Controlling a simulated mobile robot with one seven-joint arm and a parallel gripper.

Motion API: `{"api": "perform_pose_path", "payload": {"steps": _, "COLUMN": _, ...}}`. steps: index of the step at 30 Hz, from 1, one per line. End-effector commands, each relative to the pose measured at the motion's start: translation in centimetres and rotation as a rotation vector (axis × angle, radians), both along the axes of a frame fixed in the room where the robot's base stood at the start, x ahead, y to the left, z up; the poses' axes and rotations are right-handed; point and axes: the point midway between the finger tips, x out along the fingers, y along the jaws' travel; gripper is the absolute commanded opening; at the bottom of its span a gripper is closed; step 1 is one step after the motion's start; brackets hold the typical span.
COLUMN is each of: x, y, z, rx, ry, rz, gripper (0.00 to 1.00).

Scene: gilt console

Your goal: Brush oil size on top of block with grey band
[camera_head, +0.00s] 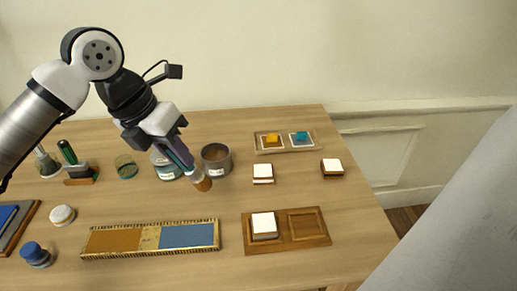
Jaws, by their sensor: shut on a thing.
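My gripper (177,150) is shut on a brush (202,181), which hangs tilted with its brown tip down, just left of and in front of a grey tin (216,159). The tip appears apart from the blocks. One white-topped block (263,169) stands on the table right of the tin. Another white-topped block (332,164), with brown sides, stands farther right. A third white-topped block (264,221) sits in the left recess of a wooden tray (318,239); the right recess is empty. The side bands are too small for me to tell which is grey.
A second labelled tin (163,171) is partly behind my gripper. A small tray (261,150) holds yellow and teal pieces. A gilt-edged panel (150,238) lies in front. A glass jar (126,167), white round item (62,215) and blue-topped jar (36,254) stand left.

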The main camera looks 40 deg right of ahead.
Motion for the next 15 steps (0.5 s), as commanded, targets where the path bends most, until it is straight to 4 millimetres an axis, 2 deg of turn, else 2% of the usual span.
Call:
{"api": "perform_pose_path", "payload": {"steps": 1, "x": -1.8, "y": -2.4, "z": 0.6, "rx": 0.005, "ry": -0.004, "rz": -0.052, "gripper": 0.00}}
{"api": "perform_pose_path", "payload": {"steps": 3, "x": -4.2, "y": -5.0, "z": 1.2, "rx": 0.007, "ry": 0.000, "rz": -0.107, "gripper": 0.00}}
{"api": "perform_pose_path", "payload": {"steps": 6, "x": -7.2, "y": -7.8, "z": 1.8, "rx": 0.011, "ry": 0.005, "rz": -0.170, "gripper": 0.00}}
{"api": "perform_pose_path", "payload": {"steps": 10, "x": -10.0, "y": -9.8, "z": 2.2, "rx": 0.014, "ry": 0.012, "rz": -0.221, "gripper": 0.00}}
{"api": "perform_pose_path", "payload": {"steps": 15, "x": -11.3, "y": -10.7, "z": 2.1, "rx": 0.016, "ry": 0.017, "rz": -0.243, "gripper": 0.00}}
